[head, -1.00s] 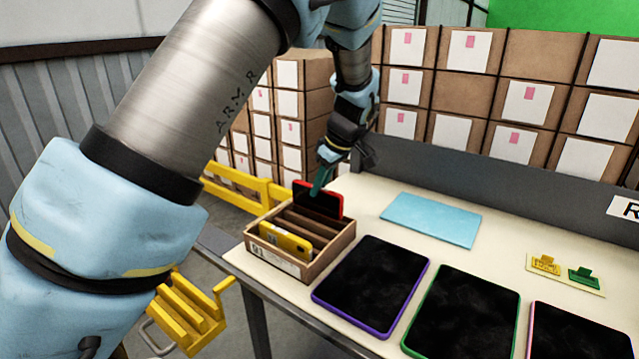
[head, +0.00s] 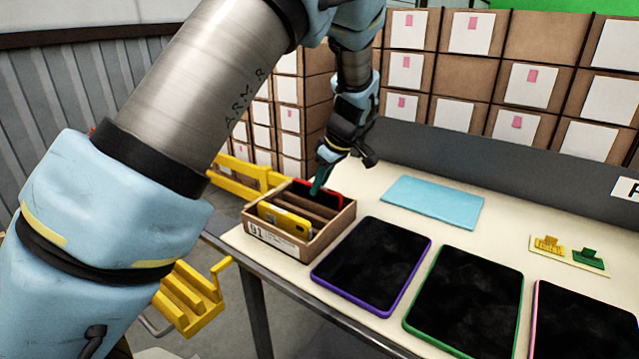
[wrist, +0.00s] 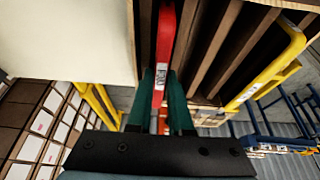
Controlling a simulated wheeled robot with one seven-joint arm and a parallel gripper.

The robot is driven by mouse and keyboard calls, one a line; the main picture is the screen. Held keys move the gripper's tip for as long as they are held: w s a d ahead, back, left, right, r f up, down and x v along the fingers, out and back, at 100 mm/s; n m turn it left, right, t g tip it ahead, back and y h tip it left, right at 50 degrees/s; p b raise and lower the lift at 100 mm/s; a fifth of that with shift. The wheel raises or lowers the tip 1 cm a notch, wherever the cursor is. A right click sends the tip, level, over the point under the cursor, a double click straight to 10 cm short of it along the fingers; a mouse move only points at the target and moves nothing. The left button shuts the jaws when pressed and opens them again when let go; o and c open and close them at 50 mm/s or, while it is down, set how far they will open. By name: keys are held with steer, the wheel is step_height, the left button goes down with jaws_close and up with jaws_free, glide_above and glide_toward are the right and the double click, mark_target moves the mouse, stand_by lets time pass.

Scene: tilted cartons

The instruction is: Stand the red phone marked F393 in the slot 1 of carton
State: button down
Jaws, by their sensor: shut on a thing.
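The red phone (head: 306,188) stands in the far end slot of the brown carton (head: 332,229), with most of its body hidden below the rim. In the wrist view the red phone (wrist: 166,45) is on edge, with a white label too small to read surely. My gripper (head: 318,184) is at the carton's far side, pointing down. In the wrist view my gripper (wrist: 162,105) has its teal fingers on both sides of the phone's edge, shut on it. A yellow phone (head: 284,219) stands in the near end slot; the middle slots look empty.
Purple (head: 371,265), green (head: 465,302) and pink-edged (head: 583,322) tablets lie right of the carton. A light blue sheet (head: 433,201) lies behind them. A yellow and green holder plate (head: 570,256) is at the right. The carton stands near the table's left edge.

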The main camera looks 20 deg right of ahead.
steer(key=shift+f, duration=0.3)
stand_by(0.7)
stand_by(0.3)
steer(key=c, duration=0.8)
jaws_free()
steer(key=shift+o, duration=0.2)
steer(key=b+v, duration=0.1)
steer(key=v, duration=0.9)
steer(key=shift+s+r+b, duration=0.15)
steer(key=shift+r+b, duration=0.25)
steer(key=shift+r, duration=0.1)
step_height(320, 180, up, 7)
steer(key=p, duration=0.5)
